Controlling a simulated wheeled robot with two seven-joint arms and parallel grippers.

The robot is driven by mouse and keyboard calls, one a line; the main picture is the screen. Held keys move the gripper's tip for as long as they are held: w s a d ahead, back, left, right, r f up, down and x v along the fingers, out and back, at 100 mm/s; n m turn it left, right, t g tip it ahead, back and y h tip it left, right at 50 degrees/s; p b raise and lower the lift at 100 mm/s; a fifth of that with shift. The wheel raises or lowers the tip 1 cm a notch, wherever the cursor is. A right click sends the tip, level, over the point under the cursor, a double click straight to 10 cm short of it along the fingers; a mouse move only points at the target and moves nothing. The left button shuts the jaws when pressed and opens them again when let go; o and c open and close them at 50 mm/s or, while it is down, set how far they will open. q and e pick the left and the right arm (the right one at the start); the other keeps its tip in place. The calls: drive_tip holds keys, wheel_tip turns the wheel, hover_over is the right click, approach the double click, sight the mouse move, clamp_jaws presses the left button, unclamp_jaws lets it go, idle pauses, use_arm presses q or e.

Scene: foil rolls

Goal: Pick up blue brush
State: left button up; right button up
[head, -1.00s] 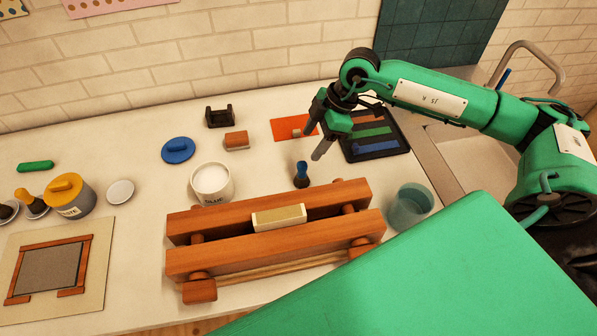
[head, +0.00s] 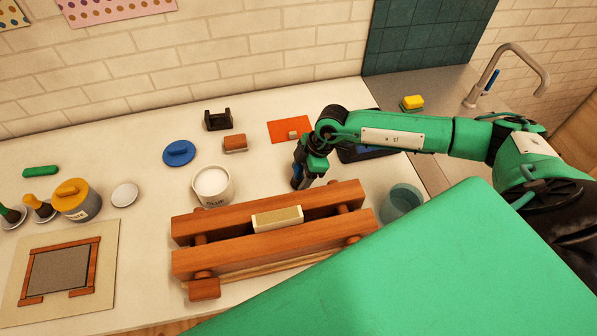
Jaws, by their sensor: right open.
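The blue brush (head: 297,171) stands on the white counter just behind the wooden press and is mostly hidden by my right gripper. Only a bit of blue shows at the left side of the fingers. My right gripper (head: 303,181) points down with its fingers at the brush, one on either side as far as I can see. It is open; whether a finger touches the brush cannot be seen. My left gripper is out of view.
The wooden press (head: 270,251) lies close in front, with a cream block on it. A glue pot (head: 212,186) stands to the left and a glass cup (head: 400,203) to the right. An orange sheet (head: 290,129) and a dark tray (head: 362,155) lie behind.

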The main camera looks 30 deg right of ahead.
drive_tip(key=shift+x, duration=0.85)
drive_tip(key=shift+r, duration=0.1)
drive_tip(key=c, duration=1.1)
drive_tip(key=shift+a+r+b, duration=0.1)
drive_tip(key=shift+r+b, duration=2.55)
drive_tip(key=shift+r, duration=7.4)
